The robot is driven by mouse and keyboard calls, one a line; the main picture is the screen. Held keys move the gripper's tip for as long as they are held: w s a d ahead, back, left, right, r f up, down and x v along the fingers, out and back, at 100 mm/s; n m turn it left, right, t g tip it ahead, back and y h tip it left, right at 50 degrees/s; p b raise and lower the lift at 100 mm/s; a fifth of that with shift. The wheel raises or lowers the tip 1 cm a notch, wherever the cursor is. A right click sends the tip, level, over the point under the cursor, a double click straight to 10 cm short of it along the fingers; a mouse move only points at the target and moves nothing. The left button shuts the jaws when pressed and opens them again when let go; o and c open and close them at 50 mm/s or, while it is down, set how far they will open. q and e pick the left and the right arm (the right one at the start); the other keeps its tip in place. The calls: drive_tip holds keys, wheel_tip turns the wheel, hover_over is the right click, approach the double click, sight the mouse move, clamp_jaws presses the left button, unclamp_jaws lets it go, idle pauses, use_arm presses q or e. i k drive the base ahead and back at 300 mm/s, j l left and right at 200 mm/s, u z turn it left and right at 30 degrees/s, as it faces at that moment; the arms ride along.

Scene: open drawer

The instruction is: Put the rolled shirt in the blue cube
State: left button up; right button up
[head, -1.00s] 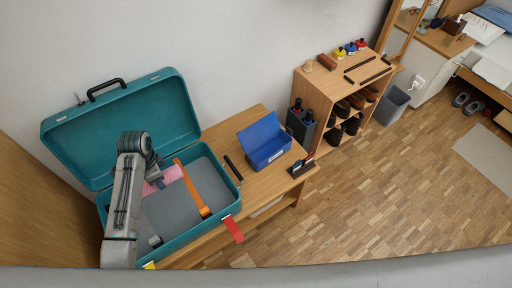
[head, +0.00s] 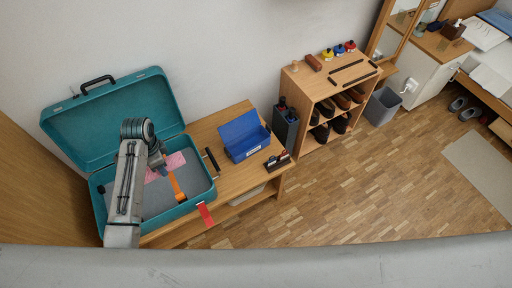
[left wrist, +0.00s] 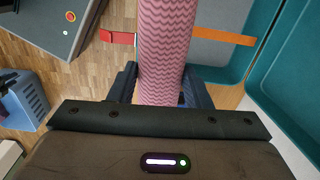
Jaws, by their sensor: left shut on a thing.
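The rolled shirt (left wrist: 163,50) is a pink cylinder with a zigzag pattern, filling the upper middle of the left wrist view. In the head view part of it (head: 176,160) shows over the open teal suitcase (head: 172,216), beside my arm. My left gripper (head: 162,171) is shut on it, with dark fingers on both sides of the roll in the left wrist view (left wrist: 163,88). The blue cube (head: 240,138) is an open blue box with its lid raised, on the wooden bench right of the suitcase. It looks empty. My right gripper is not in view.
An orange strap (head: 178,188) lies in the suitcase, and a red tag (head: 205,214) hangs at its front. A small dark tray (head: 277,162) stands by the blue box. A shoe shelf (head: 317,86) is farther right. The floor in front is clear.

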sight(248, 143)
drive_tip(key=i+l, duration=0.15)
drive_tip(key=l, duration=0.2)
drive_tip(key=i+l+u, duration=0.1)
drive_tip(key=l, duration=0.25)
drive_tip(key=i+l, duration=0.2)
drive_tip(key=l, duration=0.15)
drive_tip(key=i+l+u, duration=0.1)
drive_tip(key=l, duration=0.3)
drive_tip(key=i+l, duration=0.15)
drive_tip(key=l, duration=0.2)
drive_tip(key=u, duration=0.05)
